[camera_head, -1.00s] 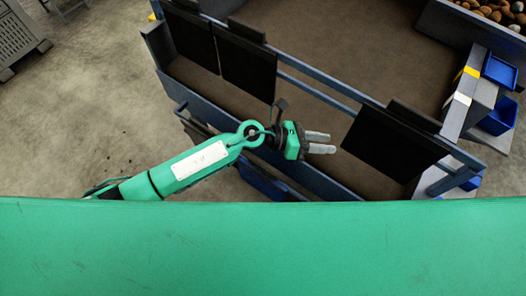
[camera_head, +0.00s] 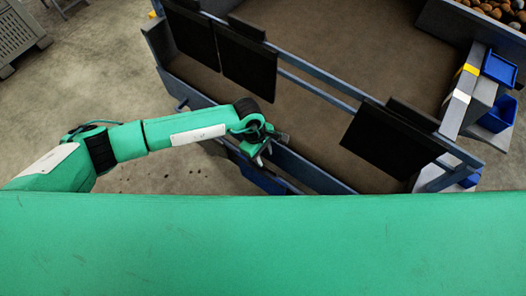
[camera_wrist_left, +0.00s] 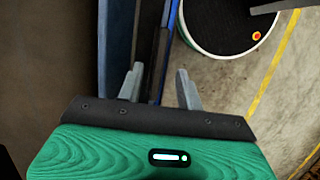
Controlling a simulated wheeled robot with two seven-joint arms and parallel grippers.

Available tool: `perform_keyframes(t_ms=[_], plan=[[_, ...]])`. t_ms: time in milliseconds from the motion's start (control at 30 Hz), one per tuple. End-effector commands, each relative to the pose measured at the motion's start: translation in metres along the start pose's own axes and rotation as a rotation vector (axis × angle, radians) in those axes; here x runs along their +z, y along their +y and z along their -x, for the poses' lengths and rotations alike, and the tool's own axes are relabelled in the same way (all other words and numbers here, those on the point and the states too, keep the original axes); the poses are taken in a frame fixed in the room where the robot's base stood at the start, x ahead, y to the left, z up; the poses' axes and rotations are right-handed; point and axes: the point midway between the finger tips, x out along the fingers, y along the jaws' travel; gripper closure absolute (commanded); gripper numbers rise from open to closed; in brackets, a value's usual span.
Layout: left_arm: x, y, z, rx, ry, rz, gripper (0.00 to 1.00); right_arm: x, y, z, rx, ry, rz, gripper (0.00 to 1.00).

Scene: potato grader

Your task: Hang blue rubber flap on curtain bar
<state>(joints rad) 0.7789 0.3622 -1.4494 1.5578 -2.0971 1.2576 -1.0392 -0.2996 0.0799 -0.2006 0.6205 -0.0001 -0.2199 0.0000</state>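The curtain bar (camera_head: 312,88) is a blue rail with black flaps hanging from it; a bare stretch lies between the middle flap (camera_head: 247,66) and the right flap (camera_head: 390,141). A blue flap (camera_head: 262,178) hangs on the near side of the machine's front edge, partly hidden by my left arm. My left gripper (camera_head: 266,150) is over that edge, pointing down. In the left wrist view its fingers (camera_wrist_left: 158,88) are apart, with a thin dark and blue strip (camera_wrist_left: 162,50) seen edge-on between or beyond them. I cannot tell if they touch it. My right gripper is out of view.
A brown belt surface (camera_head: 330,40) lies behind the bar. Blue bins (camera_head: 498,115) and grey posts stand at the right, with potatoes (camera_head: 495,10) beyond. A grey crate (camera_head: 15,32) stands at the far left. The floor at left is open.

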Motion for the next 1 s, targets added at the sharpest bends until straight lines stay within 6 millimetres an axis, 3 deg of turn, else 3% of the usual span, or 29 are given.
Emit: perform_keyframes(t_ms=[367, 600, 1000], plan=[[-0.009, -0.001, -0.04, -0.001, -0.002, 0.002, 0.64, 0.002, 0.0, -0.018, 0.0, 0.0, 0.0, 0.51], [-0.016, 0.0, -0.064, 0.001, -0.001, 0.001, 0.64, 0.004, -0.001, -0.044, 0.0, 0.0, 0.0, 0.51], [-0.019, 0.0, -0.077, 0.001, -0.001, 0.002, 0.64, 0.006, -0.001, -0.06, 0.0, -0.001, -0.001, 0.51]])
